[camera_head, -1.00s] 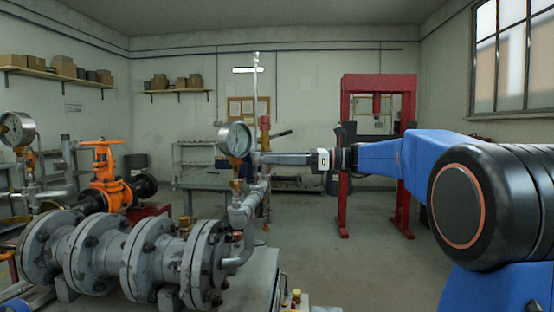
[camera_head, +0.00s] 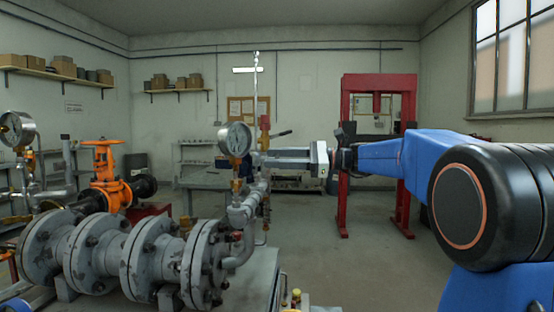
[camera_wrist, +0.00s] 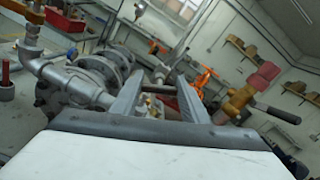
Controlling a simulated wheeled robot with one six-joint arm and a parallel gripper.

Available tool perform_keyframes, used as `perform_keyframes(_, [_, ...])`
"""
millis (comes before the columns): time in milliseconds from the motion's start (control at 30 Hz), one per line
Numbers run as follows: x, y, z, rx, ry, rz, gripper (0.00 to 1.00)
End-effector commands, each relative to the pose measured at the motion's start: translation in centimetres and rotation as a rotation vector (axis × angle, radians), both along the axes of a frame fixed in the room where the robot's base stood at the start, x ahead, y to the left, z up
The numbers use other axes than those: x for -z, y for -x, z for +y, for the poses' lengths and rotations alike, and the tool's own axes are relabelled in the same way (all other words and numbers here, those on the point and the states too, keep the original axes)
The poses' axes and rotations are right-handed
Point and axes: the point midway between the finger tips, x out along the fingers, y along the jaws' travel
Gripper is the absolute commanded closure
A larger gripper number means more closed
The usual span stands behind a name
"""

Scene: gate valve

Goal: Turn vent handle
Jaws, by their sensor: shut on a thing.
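My gripper (camera_head: 264,158) reaches in from the right to the pipework just right of the round pressure gauge (camera_head: 235,140). In the wrist view my gripper (camera_wrist: 162,82) has its two grey fingers on either side of a small bar, the vent handle (camera_wrist: 157,88), and is shut on it. The fingers are rolled so both show, one above the other, in the head view. In the head view the vent handle is hidden by the fingertips and fittings.
A brass valve with a red top (camera_head: 265,124) and a dark lever (camera_head: 281,133) stands close behind the fingers; its lever (camera_wrist: 283,115) also shows in the wrist view. The flanged grey pipe (camera_head: 120,255) and orange handwheel valve (camera_head: 105,180) are to the left. A red press frame (camera_head: 345,150) stands behind.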

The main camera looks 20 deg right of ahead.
Motion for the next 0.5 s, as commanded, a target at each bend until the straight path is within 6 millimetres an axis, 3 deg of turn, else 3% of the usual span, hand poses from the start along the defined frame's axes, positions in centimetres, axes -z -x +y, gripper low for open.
perform_keyframes(500, [0.09, 0.17, 0.07, 0.001, 0.187, -0.453, 0.82])
